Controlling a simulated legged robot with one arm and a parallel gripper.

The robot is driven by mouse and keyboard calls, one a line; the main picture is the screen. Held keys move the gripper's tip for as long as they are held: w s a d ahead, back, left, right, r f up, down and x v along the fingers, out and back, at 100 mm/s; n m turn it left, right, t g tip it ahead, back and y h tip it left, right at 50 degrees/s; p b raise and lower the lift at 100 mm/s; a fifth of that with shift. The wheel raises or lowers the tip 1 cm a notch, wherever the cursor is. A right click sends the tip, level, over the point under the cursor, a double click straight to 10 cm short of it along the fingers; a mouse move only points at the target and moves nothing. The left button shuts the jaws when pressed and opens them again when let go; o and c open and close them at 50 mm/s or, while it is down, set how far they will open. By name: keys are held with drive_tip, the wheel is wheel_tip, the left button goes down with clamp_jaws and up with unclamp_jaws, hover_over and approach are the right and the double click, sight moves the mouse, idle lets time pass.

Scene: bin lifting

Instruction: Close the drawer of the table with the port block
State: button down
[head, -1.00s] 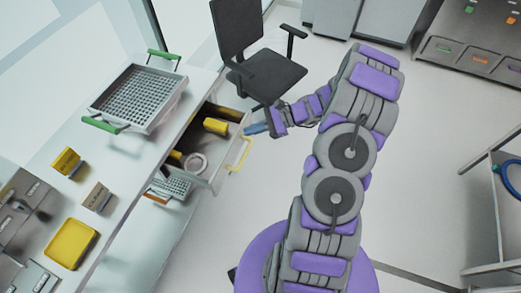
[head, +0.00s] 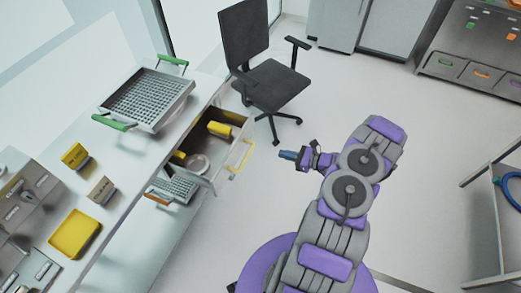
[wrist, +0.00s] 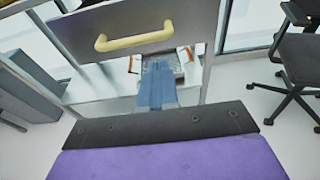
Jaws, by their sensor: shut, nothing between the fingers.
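The table's drawer (head: 213,178) stands open, with a yellow cylinder (head: 220,129) and a pale round item (head: 197,164) inside. Its yellow handle (head: 241,159) is on the drawer front, which faces right. In the wrist view the drawer front (wrist: 180,22) and handle (wrist: 134,37) fill the top left. My gripper (head: 285,154) is shut and empty, to the right of the handle and apart from it. Its blue fingers (wrist: 157,84) appear below the handle in the wrist view. A grey block with openings (head: 25,195) at the table's left end may be the port block.
A grey basket with green handles (head: 148,98), a yellow tray (head: 75,234) and small yellow and tan blocks stand on the table (head: 130,182). A grey tray with orange handles (head: 174,188) sits below the drawer. A black chair (head: 270,84) is behind; open floor lies right.

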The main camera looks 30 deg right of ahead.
drive_tip(key=b+x, duration=0.1)
drive_tip(key=x, duration=1)
drive_tip(key=shift+w, duration=0.15)
drive_tip(key=b, duration=0.6)
hover_over(218, 140)
drive_tip(key=s, duration=0.1)
drive_tip(key=shift+s+d+f, duration=0.2)
drive_tip(key=shift+w+a, duration=0.35)
drive_tip(key=shift+w, duration=0.15)
drive_tip(key=shift+w+r, duration=0.1)
drive_tip(key=shift+r, duration=0.25)
